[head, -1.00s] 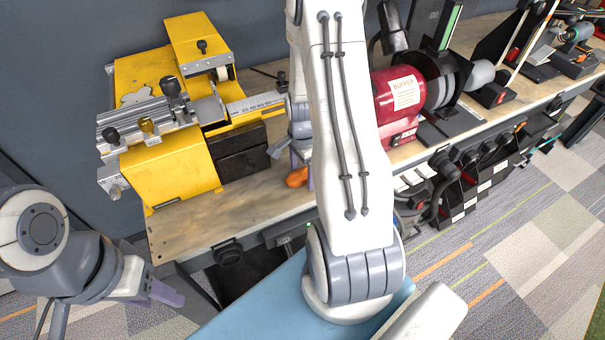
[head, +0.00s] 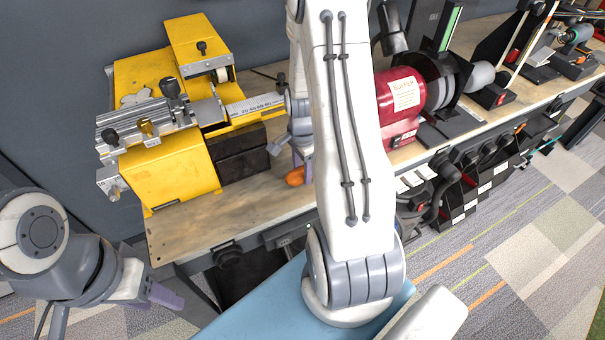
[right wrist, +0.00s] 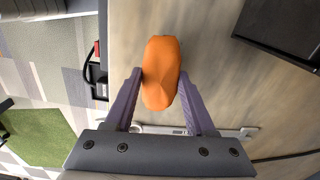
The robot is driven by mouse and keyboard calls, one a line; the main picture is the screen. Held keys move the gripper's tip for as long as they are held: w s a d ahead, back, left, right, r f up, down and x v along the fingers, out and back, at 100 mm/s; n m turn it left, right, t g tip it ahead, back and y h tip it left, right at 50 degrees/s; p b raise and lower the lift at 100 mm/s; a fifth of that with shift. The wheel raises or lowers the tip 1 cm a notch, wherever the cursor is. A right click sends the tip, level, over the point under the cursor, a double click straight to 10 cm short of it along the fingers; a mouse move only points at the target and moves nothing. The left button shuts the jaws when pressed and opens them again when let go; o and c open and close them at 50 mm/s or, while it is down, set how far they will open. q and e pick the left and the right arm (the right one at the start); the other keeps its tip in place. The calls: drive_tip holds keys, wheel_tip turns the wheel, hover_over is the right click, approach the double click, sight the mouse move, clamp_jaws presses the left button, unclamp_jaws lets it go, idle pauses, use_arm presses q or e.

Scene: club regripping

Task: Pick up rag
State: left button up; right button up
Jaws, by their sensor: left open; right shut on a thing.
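The rag is a crumpled orange lump (head: 295,176) on the wooden bench, in the head view just right of the yellow machine. It also shows in the right wrist view (right wrist: 160,72), between the purple fingers. My right gripper (right wrist: 162,78) is shut on the rag, one finger at each side. In the head view my right arm hides part of this gripper. My left gripper (head: 167,298) is open and empty at the lower left, off the bench's front edge and well away from the rag.
A yellow machine (head: 170,170) with a scale bar stands left of the rag on the wooden bench (head: 190,235). A red buffer (head: 400,95) stands to the right. Black holders (head: 470,190) hang along the bench front. Bare bench top lies in front of the yellow machine.

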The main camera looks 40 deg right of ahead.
drive_tip(key=r, duration=0.1)
drive_tip(key=r+b, duration=0.1)
drive_tip(key=r, duration=0.1)
drive_tip(key=shift+s+d, duration=0.2)
drive_tip(key=shift+s, duration=0.2)
drive_tip(key=s+d+r+b, duration=0.1)
drive_tip(key=s+d+r, duration=0.1)
drive_tip(key=s+r, duration=0.4)
drive_tip(key=s, duration=0.4)
drive_tip(key=shift+s+d+r+b, duration=0.2)
drive_tip(key=shift+s+d+b, duration=0.1)
drive_tip(key=shift+d, duration=0.05)
drive_tip(key=shift+w, duration=0.15)
idle(0.7)
drive_tip(key=w+a+f, duration=0.1)
drive_tip(key=w+f, duration=0.1)
drive_tip(key=w, duration=0.1)
drive_tip(key=w+a+f+p, duration=0.1)
drive_tip(key=w+f, duration=0.1)
drive_tip(key=w, duration=0.2)
drive_tip(key=w+a+f+p, duration=0.1)
drive_tip(key=w+f, duration=0.1)
drive_tip(key=w, duration=0.2)
drive_tip(key=shift+f, duration=0.4)
wheel_tip(320, 180, down, 3)
drive_tip(key=shift+a+r+p, duration=0.1)
drive_tip(key=shift+p, duration=0.45)
drive_tip(key=shift+f+p, duration=0.25)
drive_tip(key=shift+p, duration=0.1)
drive_tip(key=shift+f, duration=0.3)
